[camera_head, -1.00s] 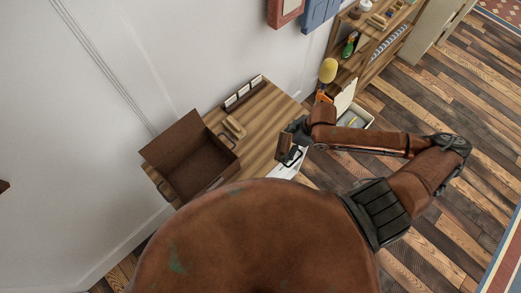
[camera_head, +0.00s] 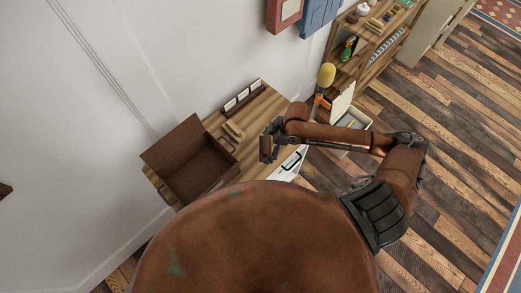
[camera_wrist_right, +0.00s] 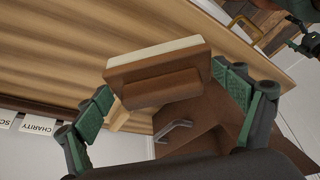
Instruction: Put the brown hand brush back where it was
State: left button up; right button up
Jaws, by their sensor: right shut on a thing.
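The brown hand brush (camera_wrist_right: 152,88) is a brown block with a raised brown grip and a cream bristle strip. It lies across the right wrist view, between the green-padded fingers of my right gripper (camera_wrist_right: 163,84). In the head view my right gripper (camera_head: 268,144) is above the right part of the wooden table (camera_head: 262,108), shut on the brush (camera_head: 265,149). The brush is held up, apart from the tabletop. The original place of the brush cannot be told from these frames.
A brown open box (camera_head: 176,143) with a handle stands at the table's left. A tan wooden block (camera_head: 233,129) lies beside it. A labelled rack (camera_head: 243,95) lines the back edge.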

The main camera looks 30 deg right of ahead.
aim_at(261, 147)
jog(key=f, duration=0.1)
jog(key=w+a+f, duration=0.1)
jog(key=w+f, duration=0.1)
jog(key=shift+w+a+f, duration=0.15)
jog(key=shift+w+a, duration=0.05)
jog(key=shift+a, duration=0.15)
jog(key=shift+f, duration=1.65)
jog(key=o, duration=0.9)
jog(key=shift+f, duration=0.1)
jog(key=v, duration=1.2)
jog(key=shift+s, duration=0.1)
